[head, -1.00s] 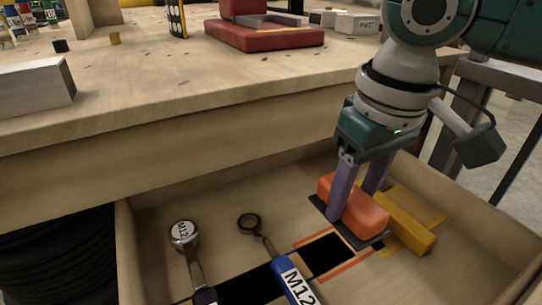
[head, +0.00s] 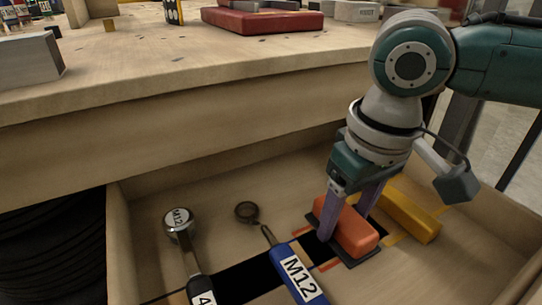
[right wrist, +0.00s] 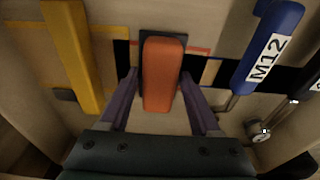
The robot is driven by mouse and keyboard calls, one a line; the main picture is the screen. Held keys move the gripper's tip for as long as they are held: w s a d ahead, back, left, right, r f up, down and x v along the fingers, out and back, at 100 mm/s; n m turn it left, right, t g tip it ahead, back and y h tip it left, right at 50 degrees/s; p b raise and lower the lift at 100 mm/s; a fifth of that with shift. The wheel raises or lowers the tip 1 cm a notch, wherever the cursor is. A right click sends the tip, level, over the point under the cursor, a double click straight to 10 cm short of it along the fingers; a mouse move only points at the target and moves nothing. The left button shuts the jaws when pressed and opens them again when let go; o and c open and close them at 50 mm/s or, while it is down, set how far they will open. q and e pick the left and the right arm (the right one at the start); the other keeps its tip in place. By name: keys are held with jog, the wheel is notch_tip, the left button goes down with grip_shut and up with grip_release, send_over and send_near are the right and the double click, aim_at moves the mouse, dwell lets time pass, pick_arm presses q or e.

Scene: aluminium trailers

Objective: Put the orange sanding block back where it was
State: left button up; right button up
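The orange sanding block (head: 352,233), with a dark base, is low in the open drawer (head: 480,225). It also shows in the right wrist view (right wrist: 161,75). My right gripper (head: 346,222) straddles it from above, one finger along each long side, and looks shut on it. The block covers part of this outline. I cannot tell whether its base touches the drawer floor. My left gripper is not in view.
A yellow block (head: 412,217) lies close beside the orange one. The drawer walls and the bench top (head: 190,60) border the space.

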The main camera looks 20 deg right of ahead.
aim_at(354, 223)
jog(key=shift+o, duration=0.9)
jog(key=shift+r, duration=0.2)
notch_tip(354, 223, up, 12)
jog(key=s+p, duration=0.1)
jog(key=p, duration=0.4)
jog(key=shift+s, duration=0.25)
